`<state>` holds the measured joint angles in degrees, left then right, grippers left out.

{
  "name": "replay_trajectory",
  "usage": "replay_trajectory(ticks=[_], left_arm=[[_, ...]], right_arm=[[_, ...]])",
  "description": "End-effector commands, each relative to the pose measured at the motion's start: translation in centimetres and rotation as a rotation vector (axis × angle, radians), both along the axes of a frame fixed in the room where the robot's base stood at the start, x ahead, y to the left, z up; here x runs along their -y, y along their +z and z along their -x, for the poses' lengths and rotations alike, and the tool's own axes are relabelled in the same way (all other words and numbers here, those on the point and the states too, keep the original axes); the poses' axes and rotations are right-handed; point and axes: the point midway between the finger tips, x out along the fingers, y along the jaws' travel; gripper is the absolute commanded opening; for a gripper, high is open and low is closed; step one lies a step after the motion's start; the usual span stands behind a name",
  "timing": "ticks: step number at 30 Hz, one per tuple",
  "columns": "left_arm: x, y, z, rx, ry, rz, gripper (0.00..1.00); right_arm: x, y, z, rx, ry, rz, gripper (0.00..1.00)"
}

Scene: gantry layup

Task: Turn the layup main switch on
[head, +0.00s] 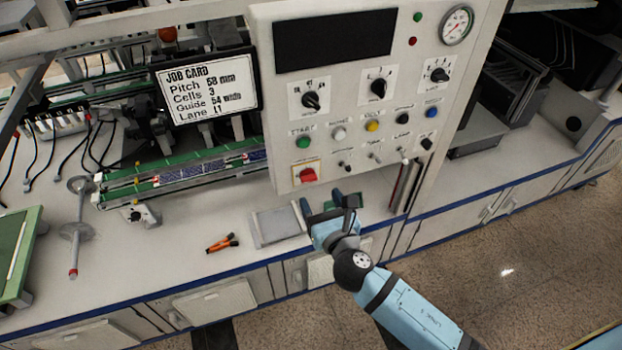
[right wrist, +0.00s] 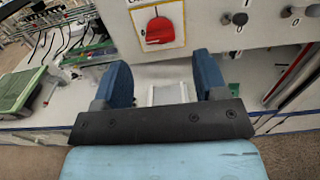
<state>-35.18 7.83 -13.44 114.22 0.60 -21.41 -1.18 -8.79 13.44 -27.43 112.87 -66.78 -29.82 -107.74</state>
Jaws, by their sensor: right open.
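The main switch looks to be the red knob (head: 308,175) on a white plate with an orange border, at the lower left of the control panel (head: 285,110). The red knob also shows in the right wrist view (right wrist: 159,30), top centre, beyond the fingers. My right gripper (head: 322,203) is open and empty, just below and in front of the panel's lower edge. Its two blue fingers (right wrist: 160,80) point toward the panel, with the knob slightly above the gap between them. The gripper is apart from the knob. My left gripper is not in view.
The panel also carries black rotary knobs (head: 311,100), coloured buttons (head: 303,142), small toggles and a gauge (head: 457,25). A grey tray (head: 277,226) and an orange-black tool (head: 223,243) lie on the bench. A job card (head: 206,88) stands left of the panel.

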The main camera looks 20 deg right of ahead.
Motion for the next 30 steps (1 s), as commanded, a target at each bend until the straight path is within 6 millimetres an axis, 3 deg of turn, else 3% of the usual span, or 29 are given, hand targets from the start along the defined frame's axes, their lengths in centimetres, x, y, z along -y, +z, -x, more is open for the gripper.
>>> replay_trajectory(ticks=[3, 9, 22, 28, 30], left_arm=[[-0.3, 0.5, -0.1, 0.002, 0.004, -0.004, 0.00], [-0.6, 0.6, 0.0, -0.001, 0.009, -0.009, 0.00], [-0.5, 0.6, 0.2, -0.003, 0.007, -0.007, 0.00], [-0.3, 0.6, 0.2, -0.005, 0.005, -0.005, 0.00], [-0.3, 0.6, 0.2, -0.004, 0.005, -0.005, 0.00]], right_arm=[[-0.1, 0.2, -2.5, 0.000, -0.001, 0.000, 0.66], [-0.2, 0.1, -5.1, 0.000, 0.000, 0.000, 0.66], [-0.2, 0.0, -6.0, -0.001, 0.000, -0.001, 0.66], [-0.2, 0.0, -6.0, -0.001, 0.000, -0.001, 0.20], [-0.2, 0.0, -6.0, -0.001, 0.000, -0.001, 0.17]])
